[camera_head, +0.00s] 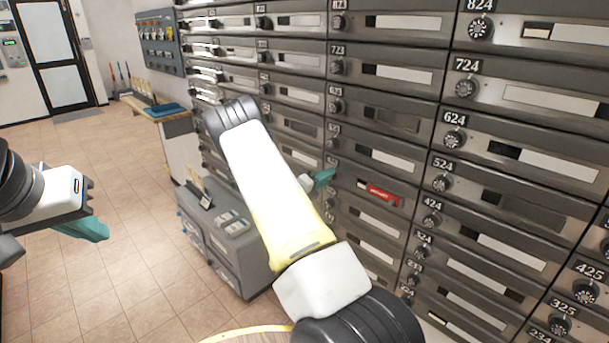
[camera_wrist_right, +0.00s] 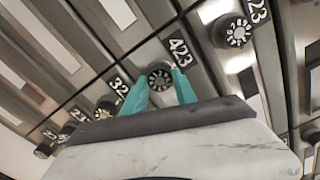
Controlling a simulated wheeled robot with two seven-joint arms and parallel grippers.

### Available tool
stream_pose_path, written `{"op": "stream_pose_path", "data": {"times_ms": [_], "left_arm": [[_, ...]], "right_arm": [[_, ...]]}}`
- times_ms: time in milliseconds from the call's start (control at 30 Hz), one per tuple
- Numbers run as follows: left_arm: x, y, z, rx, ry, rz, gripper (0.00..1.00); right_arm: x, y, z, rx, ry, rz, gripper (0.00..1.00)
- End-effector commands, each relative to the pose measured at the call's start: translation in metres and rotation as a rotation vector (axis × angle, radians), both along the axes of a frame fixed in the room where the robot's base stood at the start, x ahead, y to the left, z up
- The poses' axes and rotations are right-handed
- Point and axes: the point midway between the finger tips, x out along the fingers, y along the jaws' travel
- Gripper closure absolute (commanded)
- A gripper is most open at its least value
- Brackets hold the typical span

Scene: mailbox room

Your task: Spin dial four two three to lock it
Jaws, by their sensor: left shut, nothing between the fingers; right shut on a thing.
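The dial marked 423 (camera_wrist_right: 160,78) is a round dark knob with a light face on a grey mailbox door. In the right wrist view the teal fingers of my right gripper (camera_wrist_right: 164,87) are on both sides of it, shut on it. In the head view my right gripper (camera_head: 321,181) is at the mailbox wall, and my arm and fingers hide the dial. A red piece (camera_head: 383,195) shows in the door slot just right of these fingers. My left gripper (camera_head: 84,230) is shut and empty at the far left, away from the wall.
Similar dials crowd close by: the 523 dial (camera_wrist_right: 237,33) and the 323 dial (camera_wrist_right: 105,107). A grey cabinet (camera_head: 235,250) stands below and left of my right arm. A counter (camera_head: 165,117) is further back. The tiled floor (camera_head: 130,170) at the left is mostly clear.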

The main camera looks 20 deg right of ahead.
Motion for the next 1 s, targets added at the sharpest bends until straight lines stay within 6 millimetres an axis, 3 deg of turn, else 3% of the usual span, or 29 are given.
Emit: {"op": "stream_pose_path", "data": {"times_ms": [1000], "left_arm": [[0.0, 0.0, 0.0, 0.0, 0.0, 0.0, 1.0]], "right_arm": [[-0.0006, -0.0002, -0.0016, 0.37, -0.888, -0.002, 1.0]]}}
